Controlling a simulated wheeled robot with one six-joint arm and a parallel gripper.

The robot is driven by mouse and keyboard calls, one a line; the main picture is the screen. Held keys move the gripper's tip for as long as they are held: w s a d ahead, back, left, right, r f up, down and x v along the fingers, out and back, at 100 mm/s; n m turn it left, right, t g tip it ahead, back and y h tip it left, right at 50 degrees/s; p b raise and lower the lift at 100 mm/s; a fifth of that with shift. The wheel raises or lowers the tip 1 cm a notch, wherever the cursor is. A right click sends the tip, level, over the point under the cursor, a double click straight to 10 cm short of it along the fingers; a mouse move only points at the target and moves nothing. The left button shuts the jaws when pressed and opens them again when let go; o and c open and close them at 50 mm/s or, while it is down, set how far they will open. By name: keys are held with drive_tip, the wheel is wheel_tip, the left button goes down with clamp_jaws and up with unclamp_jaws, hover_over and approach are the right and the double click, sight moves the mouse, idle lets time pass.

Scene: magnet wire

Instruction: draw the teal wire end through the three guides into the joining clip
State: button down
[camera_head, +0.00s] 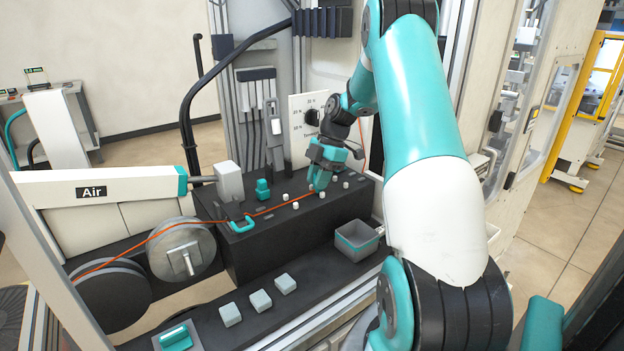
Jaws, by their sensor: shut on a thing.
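An orange-red wire (272,210) runs from the lower left, past a metal spool, to a teal loop-shaped guide (242,225) at the left front of the black block, then across the block's top. My gripper (318,186) is shut low over the right part of the block, where this wire reaches its fingertips. The wire end itself is hidden by the fingers, so its teal colour does not show. A small teal upright piece (263,189) stands on the block's left rear; I cannot tell whether it is the joining clip. The other guides cannot be told apart clearly.
Several small white pegs (295,205) stand on the black block (255,255) near the wire. A grey open bin (357,240) sits to its right front. Several pale cubes (260,300) lie on the front ledge. A white marked panel (300,120) stands behind.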

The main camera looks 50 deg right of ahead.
drive_tip(key=shift+s+d+p, duration=0.25)
drive_tip(key=shift+s+d, duration=0.1)
drive_tip(key=shift+d, duration=1.05)
drive_tip(key=shift+s+d+p, duration=0.25)
drive_tip(key=shift+s+d, duration=0.05)
drive_tip(key=shift+d, duration=1.05)
drive_tip(key=shift+s+d+p, duration=0.25)
drive_tip(key=shift+s+d, duration=0.1)
drive_tip(key=shift+d, duration=1.05)
drive_tip(key=shift+s+d+r+p, duration=0.1)
drive_tip(key=shift+s+d+p, duration=0.15)
drive_tip(key=shift+d+p, duration=0.6)
drive_tip(key=shift+s+d+p, duration=0.2)
drive_tip(key=shift+s+d, duration=0.05)
drive_tip(key=shift+d, duration=1.1)
drive_tip(key=shift+s+d, duration=0.1)
drive_tip(key=shift+d, duration=0.2)
drive_tip(key=shift+f+b, duration=0.3)
drive_tip(key=shift+f, duration=0.1)
drive_tip(key=c, duration=0.9)
unclamp_jaws()
drive_tip(key=shift+r, duration=0.1)
